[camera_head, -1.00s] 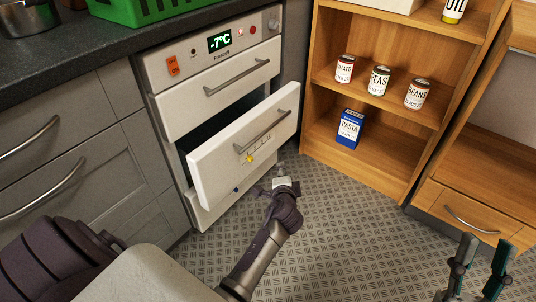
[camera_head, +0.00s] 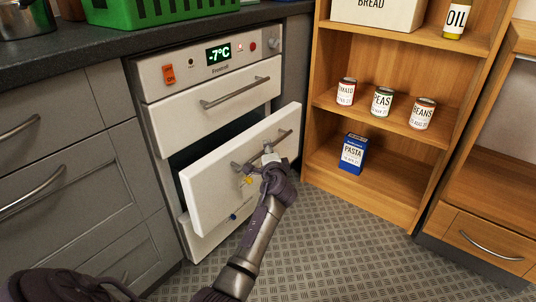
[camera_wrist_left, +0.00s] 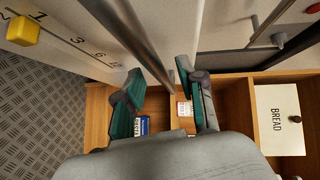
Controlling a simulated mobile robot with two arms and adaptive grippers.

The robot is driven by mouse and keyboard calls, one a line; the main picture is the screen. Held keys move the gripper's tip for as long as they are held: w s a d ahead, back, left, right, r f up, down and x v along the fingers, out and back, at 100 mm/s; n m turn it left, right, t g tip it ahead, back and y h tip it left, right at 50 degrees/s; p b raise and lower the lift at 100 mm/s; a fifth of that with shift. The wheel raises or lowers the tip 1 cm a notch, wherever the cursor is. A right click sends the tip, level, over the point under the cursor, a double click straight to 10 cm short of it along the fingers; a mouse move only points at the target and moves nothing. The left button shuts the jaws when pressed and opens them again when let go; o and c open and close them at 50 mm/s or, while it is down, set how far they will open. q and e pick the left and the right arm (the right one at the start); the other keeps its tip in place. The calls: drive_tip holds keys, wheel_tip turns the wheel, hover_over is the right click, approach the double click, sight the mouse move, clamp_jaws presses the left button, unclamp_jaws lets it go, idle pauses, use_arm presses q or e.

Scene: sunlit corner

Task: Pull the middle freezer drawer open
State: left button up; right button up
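The middle freezer drawer (camera_head: 225,175) is white and stands partly pulled out, with a dark gap above its front. Its grey bar handle (camera_head: 283,136) runs across the front. My left gripper (camera_head: 269,155) is at this handle in the head view. In the left wrist view my left gripper (camera_wrist_left: 160,70) has its teal-padded fingers apart, with the handle bar (camera_wrist_left: 145,45) running between them. Whether the fingers touch the bar is not clear. The yellow slider (camera_wrist_left: 23,30) and printed numbers show on the drawer front. My right gripper is not in view.
The upper freezer drawer (camera_head: 190,115) is shut, under a panel reading -7°C. The lower drawer (camera_head: 205,240) is mostly hidden. A wooden shelf (camera_head: 395,195) with cans and a blue pasta box (camera_head: 353,154) stands to the right. The patterned floor (camera_head: 350,240) in front is clear.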

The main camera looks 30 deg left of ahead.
use_arm(q)
drive_tip(key=shift+x, duration=1)
clamp_jaws()
